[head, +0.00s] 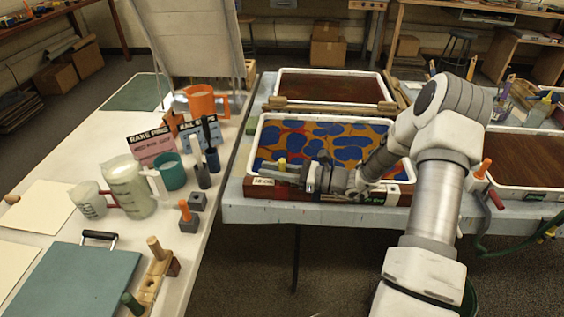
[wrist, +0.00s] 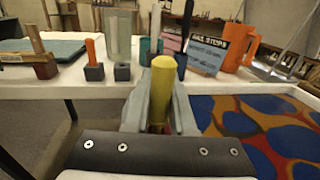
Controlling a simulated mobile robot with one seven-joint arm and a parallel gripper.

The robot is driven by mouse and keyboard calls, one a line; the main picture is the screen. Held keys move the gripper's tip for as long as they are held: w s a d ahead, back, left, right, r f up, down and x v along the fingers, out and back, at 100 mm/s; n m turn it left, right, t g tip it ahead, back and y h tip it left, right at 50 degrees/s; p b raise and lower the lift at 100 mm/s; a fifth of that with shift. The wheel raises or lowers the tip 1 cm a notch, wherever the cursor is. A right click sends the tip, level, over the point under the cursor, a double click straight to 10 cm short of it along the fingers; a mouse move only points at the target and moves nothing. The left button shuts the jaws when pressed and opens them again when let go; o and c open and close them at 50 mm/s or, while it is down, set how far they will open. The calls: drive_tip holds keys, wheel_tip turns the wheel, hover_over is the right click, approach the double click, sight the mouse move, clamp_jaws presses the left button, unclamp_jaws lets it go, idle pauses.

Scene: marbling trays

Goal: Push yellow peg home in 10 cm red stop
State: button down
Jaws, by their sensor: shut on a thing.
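The yellow peg (head: 282,163) stands upright at the near left corner of the marbling tray with blue and orange paint. My gripper (head: 276,171) is shut on it. In the wrist view the yellow peg (wrist: 162,85) rises between the two grey fingers, with its rounded top clear above them. The dark red stop (head: 282,189) lies along the tray's near side, below my gripper, and carries a small white label (head: 263,181) too small to read surely. The peg's lower end is hidden by the fingers, so I cannot tell how deep it sits.
The paint tray (head: 258,137) has raised white rims. On the left table stand an orange mug (head: 205,101), jugs (head: 128,187), a teal cup (head: 170,171) and small grey blocks with pegs. An orange peg (head: 486,166) stands by the right tray. A gap separates the tables.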

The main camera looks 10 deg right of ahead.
drive_tip(key=shift+r+p, duration=0.1)
drive_tip(key=shift+p, duration=0.25)
idle(0.3)
drive_tip(key=c, duration=0.7)
unclamp_jaws()
drive_tip(key=p+v, duration=0.2)
drive_tip(key=v, duration=1.5)
drive_tip(key=shift+s+d, duration=0.1)
drive_tip(key=shift+d, duration=0.1)
